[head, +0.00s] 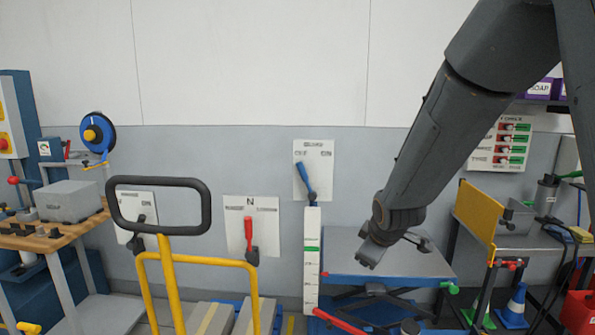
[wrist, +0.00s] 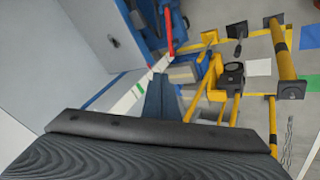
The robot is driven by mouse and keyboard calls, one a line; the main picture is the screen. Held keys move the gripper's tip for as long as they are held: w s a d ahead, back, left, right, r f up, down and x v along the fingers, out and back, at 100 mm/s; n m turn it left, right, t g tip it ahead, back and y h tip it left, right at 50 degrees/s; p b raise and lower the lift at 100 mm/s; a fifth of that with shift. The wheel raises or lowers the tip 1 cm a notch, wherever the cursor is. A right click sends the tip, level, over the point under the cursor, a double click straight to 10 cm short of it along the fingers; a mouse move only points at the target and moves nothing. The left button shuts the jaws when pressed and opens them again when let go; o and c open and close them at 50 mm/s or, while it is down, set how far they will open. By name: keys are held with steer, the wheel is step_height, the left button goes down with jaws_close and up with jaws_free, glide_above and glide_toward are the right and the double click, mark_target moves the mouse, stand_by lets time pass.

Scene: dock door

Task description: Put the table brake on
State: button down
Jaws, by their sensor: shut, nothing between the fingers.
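A lift table with a grey top (head: 350,262) and blue frame stands at centre right in the head view. A red bar (head: 340,321) shows low at its front left; it seems to be the red bar (wrist: 169,33) in the wrist view. A green-ended part (head: 450,287) sits at the table's right edge. I cannot tell for certain which part is the table brake. My gripper (head: 369,262) is shut and empty, pointing down in front of or above the tabletop. In the wrist view its fingers (wrist: 160,95) point towards the scene, apart from the red bar.
A white post with a scale (head: 312,265) stands left of the table. Wall panels carry a blue lever (head: 305,178), a red lever (head: 249,236) and a black lever. A yellow-framed cart (head: 166,265) is at front left. A yellow plate (head: 476,220) and cones are at right.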

mark_target(306, 179)
steer(key=w+a+r+n+t+y+p, duration=0.1)
steer(key=w+a+r+n+t+y, duration=0.2)
steer(key=w+a+r+n, duration=0.3)
steer(key=w+a+r+n+t+y+p, duration=0.1)
steer(key=w+a+r+n+t+y, duration=0.2)
steer(key=w+a+r+n, duration=0.4)
steer(key=w+a+n, duration=0.3)
steer(key=w+a, duration=0.3)
steer(key=w, duration=0.1)
steer(key=shift+w+r+t, duration=0.2)
steer(key=shift+r+t, duration=0.1)
steer(key=shift+t, duration=0.1)
steer(key=w+p, duration=0.1)
steer(key=w, duration=0.2)
steer(key=w+a+p, duration=0.1)
steer(key=w+p, duration=0.1)
steer(key=w, duration=0.1)
steer(key=w+p, duration=0.2)
steer(key=w, duration=0.1)
steer(key=shift+a+f, duration=0.25)
steer(key=shift+f, duration=0.05)
steer(key=shift+w+d+r+p, duration=0.1)
steer(key=shift+w+d+p, duration=0.1)
steer(key=shift+d+p, duration=0.2)
